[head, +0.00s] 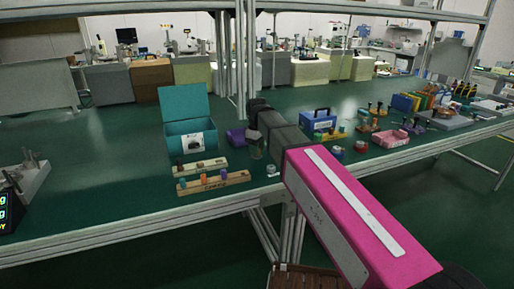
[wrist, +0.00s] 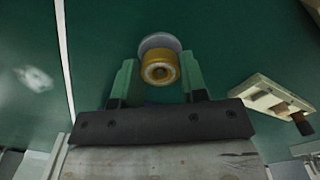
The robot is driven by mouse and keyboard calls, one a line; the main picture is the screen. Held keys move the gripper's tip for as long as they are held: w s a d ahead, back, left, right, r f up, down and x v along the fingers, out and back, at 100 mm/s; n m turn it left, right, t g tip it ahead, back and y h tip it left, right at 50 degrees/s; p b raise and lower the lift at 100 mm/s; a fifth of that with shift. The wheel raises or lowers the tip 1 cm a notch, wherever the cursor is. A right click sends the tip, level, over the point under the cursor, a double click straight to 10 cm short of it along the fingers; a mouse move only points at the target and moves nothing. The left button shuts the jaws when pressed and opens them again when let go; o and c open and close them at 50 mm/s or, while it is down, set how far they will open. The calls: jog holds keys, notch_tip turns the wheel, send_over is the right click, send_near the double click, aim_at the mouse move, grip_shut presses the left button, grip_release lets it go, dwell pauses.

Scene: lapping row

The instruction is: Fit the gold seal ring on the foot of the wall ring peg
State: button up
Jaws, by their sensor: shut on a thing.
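My gripper (wrist: 160,82) has its two green fingers on either side of the gold seal ring (wrist: 160,75), shut on it. The ring faces the wrist camera with a pale centre. A grey round disc (wrist: 152,41) shows just behind it; I cannot tell whether it is part of the peg or a separate piece. In the head view my gripper (head: 257,149) points down over the bench near its front edge, and the ring is too small to make out. A small whitish piece (head: 271,172) lies on the bench just right of it. I cannot identify the wall ring peg for certain.
Two wooden racks with coloured pieces (head: 213,181) stand left of my gripper. A teal open box (head: 186,143) and a purple item (head: 236,136) stand behind. A blue case (head: 318,121) and a pink tray (head: 390,138) are to the right. The far left bench is mostly clear.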

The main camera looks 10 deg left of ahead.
jog(key=shift+f, duration=0.55)
jog(key=o, duration=1)
notch_tip(320, 180, up, 11)
jog(key=shift+f, duration=0.15)
